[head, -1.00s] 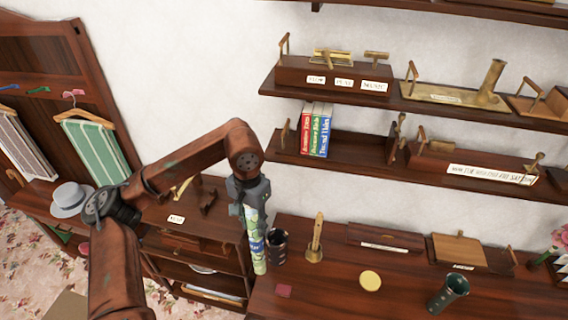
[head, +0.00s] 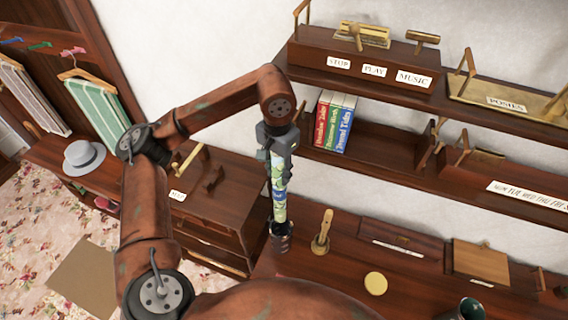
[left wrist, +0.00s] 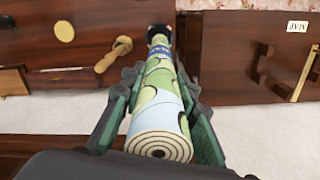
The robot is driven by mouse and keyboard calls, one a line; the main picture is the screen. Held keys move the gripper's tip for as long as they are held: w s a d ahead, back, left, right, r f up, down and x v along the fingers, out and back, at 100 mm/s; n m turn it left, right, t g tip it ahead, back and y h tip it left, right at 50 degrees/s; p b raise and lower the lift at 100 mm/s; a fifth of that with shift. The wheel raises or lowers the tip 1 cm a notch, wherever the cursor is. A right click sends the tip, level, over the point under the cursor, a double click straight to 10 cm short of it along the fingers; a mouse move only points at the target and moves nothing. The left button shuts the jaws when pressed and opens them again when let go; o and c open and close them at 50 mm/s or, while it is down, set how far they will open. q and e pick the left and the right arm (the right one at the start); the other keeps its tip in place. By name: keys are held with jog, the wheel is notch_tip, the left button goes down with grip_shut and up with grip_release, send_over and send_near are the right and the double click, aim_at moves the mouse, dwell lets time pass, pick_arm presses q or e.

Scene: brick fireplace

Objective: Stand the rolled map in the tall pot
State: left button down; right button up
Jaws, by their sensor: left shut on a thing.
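The rolled map (head: 279,200), green, blue and cream, hangs nearly upright from my left gripper (head: 279,155). The gripper is shut around its upper part. In the left wrist view the map (left wrist: 160,95) lies between the fingers (left wrist: 158,110), its spiral end nearest the camera. A dark patterned pot (head: 281,240) stands on the desk directly below. The map's lower end meets the pot's mouth and seems to be at or just inside it; I cannot tell how deep. The pot's dark rim (left wrist: 160,29) shows around the map's far end. My right gripper is out of view.
A wooden-handled brass bell (head: 322,235) stands close right of the pot. A yellow disc (head: 376,283) and a dark green cup (head: 470,309) are further right on the desk. A wall shelf with books (head: 334,122) is right of my left gripper.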

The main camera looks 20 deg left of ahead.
pick_arm(q)
jog(key=shift+w+d+f, duration=0.1)
jog(key=shift+w, duration=0.05)
jog(key=b, duration=0.2)
send_over(280, 203)
jog(key=w, duration=0.2)
jog(key=shift+s+a+f, duration=0.1)
jog(key=shift+a+f, duration=0.1)
jog(key=shift+f, duration=1.25)
jog(key=shift+a+f, duration=0.15)
jog(key=shift+f, duration=1.25)
notch_tip(280, 203, down, 11)
jog(key=b, duration=1)
jog(key=shift+f, duration=0.2)
jog(key=c, duration=1.4)
grip_release()
notch_tip(280, 203, up, 12)
